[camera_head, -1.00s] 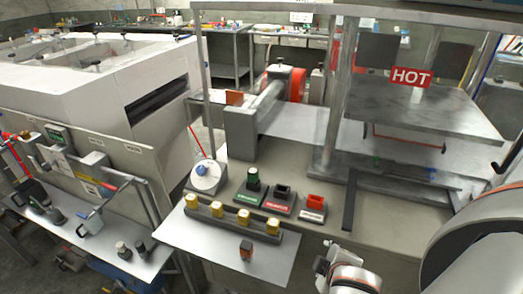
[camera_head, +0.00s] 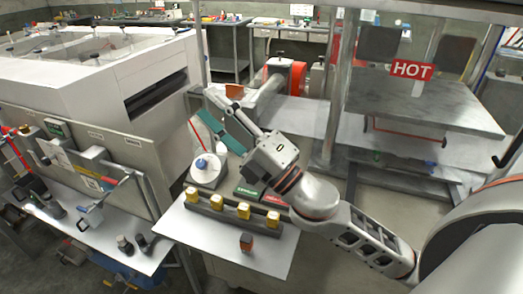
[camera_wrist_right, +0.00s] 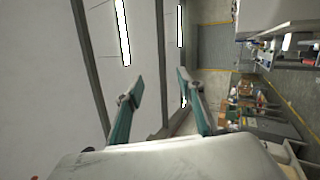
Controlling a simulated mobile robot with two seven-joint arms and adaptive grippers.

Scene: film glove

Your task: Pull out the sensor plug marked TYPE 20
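Several yellow-topped plugs (camera_head: 243,211) stand in a row along a dark rail (camera_head: 228,219) on the front shelf. Their markings are too small to read, so I cannot tell which is TYPE 20. My right gripper (camera_head: 208,107) is raised above and behind the row, with its fingers pointing up and left. In the right wrist view the gripper (camera_wrist_right: 158,76) is open, with its two teal-faced fingers well apart and nothing between them. My left gripper is not in view.
A white round device (camera_head: 206,168) stands behind the row's left end. Green-labelled (camera_head: 247,191) and red-labelled (camera_head: 276,200) bases are partly hidden by my right arm. A HOT-marked press (camera_head: 412,70) stands right.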

